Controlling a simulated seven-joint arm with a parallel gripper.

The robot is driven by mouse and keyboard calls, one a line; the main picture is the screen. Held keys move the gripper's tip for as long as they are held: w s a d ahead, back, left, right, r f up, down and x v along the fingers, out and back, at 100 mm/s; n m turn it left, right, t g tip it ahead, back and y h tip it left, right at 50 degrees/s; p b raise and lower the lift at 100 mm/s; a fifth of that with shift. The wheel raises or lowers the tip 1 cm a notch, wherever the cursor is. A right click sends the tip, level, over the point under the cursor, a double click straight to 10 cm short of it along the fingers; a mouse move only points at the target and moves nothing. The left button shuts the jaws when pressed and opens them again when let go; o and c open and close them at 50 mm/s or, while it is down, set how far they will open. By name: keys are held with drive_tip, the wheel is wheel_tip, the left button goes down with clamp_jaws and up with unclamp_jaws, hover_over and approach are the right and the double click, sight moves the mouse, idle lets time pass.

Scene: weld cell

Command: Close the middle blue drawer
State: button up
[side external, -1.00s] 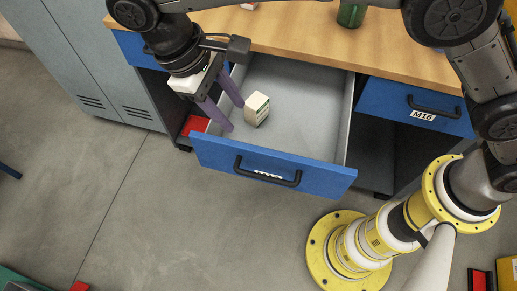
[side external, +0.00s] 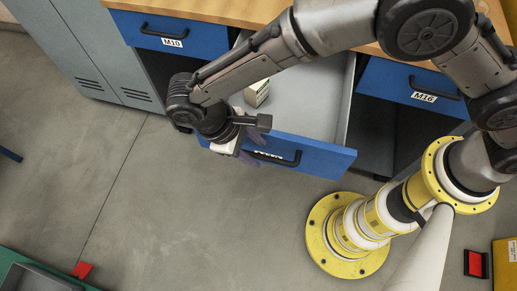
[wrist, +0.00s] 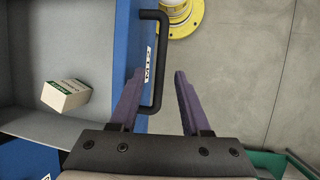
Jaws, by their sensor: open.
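The middle blue drawer (side external: 325,158) is pulled well out of the workbench, its grey inside showing. Its black bar handle (side external: 290,160) is on the front; the handle also shows in the wrist view (wrist: 160,60). A small white and green box (side external: 256,93) lies inside the drawer; the wrist view shows it too (wrist: 66,95). My gripper (wrist: 158,75) is open and empty at the drawer front. In the wrist view one purple finger appears over the blue front and the other outside it, with the handle's near end between them. I cannot tell whether they touch it.
A grey cabinet (side external: 95,50) stands at left.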

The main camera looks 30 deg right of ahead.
drive_tip(key=shift+x, duration=1.1)
clamp_jaws()
drive_tip(key=shift+r, duration=0.1)
idle(0.6)
